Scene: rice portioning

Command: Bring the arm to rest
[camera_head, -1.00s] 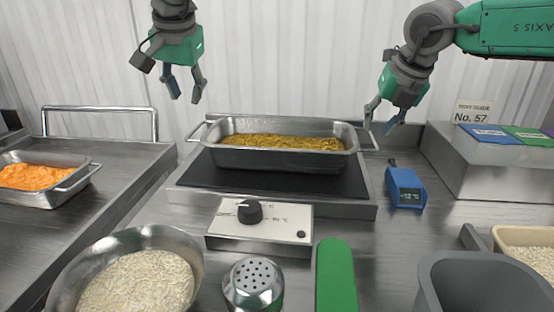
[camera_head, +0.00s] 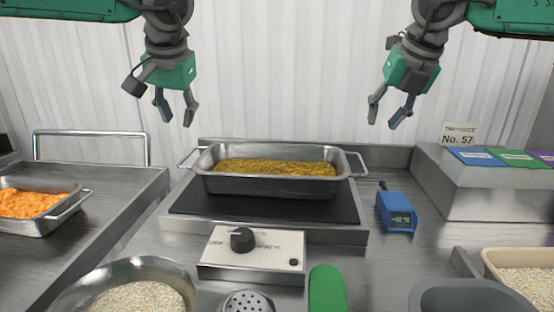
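My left gripper (camera_head: 175,108) hangs in the air at the upper left, fingers pointing down and apart, with nothing between them. My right gripper (camera_head: 389,114) hangs at the upper right, also with fingers apart and empty. Both are above and behind the level of the metal pan (camera_head: 272,186), touching nothing. The pan holds a yellow-brown food and sits on the dark plate of the hot plate (camera_head: 180,203), between the two grippers in the picture.
A control box with a knob (camera_head: 243,240) is in front. A blue thermometer device (camera_head: 396,211) lies to the right. A pan of orange food (camera_head: 40,228) stands left. A rice bowl (camera_head: 75,290), shaker (camera_head: 247,301), green handle (camera_head: 327,290) and grey container (camera_head: 465,297) line the front.

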